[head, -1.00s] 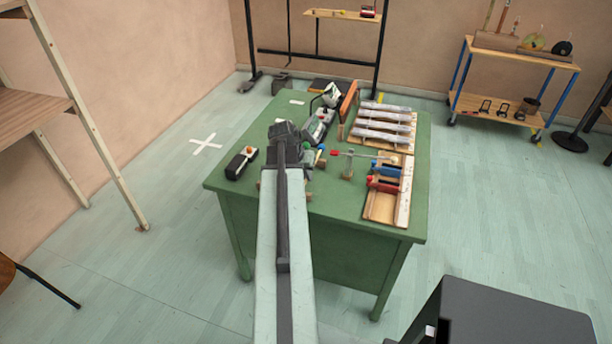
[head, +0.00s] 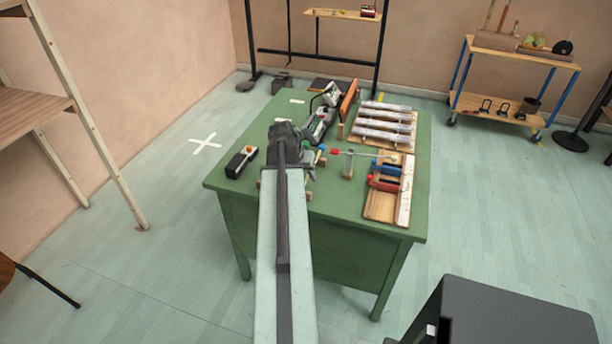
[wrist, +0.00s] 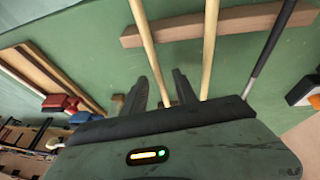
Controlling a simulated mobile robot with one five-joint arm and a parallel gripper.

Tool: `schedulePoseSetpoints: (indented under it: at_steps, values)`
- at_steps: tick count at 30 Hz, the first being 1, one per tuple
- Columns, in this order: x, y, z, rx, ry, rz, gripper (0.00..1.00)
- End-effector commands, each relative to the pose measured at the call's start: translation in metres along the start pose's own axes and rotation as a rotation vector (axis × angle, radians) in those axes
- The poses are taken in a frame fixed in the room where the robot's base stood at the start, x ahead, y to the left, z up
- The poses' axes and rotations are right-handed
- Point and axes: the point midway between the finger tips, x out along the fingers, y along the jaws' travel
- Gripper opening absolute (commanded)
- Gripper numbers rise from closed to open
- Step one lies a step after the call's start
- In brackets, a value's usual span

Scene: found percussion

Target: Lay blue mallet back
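In the head view my gripper (head: 290,143) is low over the green desk, at the end of my arm, beside a blue mallet head (head: 322,148). In the wrist view the two dark fingers (wrist: 160,92) are apart, with a pale wooden handle (wrist: 146,45) running between them. I see no grip on it. A second pale handle (wrist: 210,45) and a dark handle (wrist: 272,48) lie to its right. These handles cross a wooden bar (wrist: 240,21). Their heads are out of the wrist view, so I cannot tell which handle is the blue mallet's.
A red-tipped stick (head: 337,152) lies near a small wooden post (head: 348,165). Metal bars lie behind. A black box with an orange knob (head: 240,162) stands at the left.

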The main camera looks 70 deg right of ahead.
Motion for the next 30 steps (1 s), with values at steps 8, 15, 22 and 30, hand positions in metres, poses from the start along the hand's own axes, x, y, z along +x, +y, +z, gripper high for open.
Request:
schedulePoseSetpoints:
  at_steps: [8, 15, 22, 30]
  values:
    - [-0.035, 0.002, -0.002, 0.0, 0.0, 0.0, 0.34]
    - [-0.076, 0.002, -0.002, 0.0, 0.0, 0.0, 0.34]
    - [-0.078, 0.0, 0.0, 0.001, 0.0, 0.0, 0.34]
    - [-0.077, 0.001, 0.0, 0.001, 0.0, 0.0, 0.34]
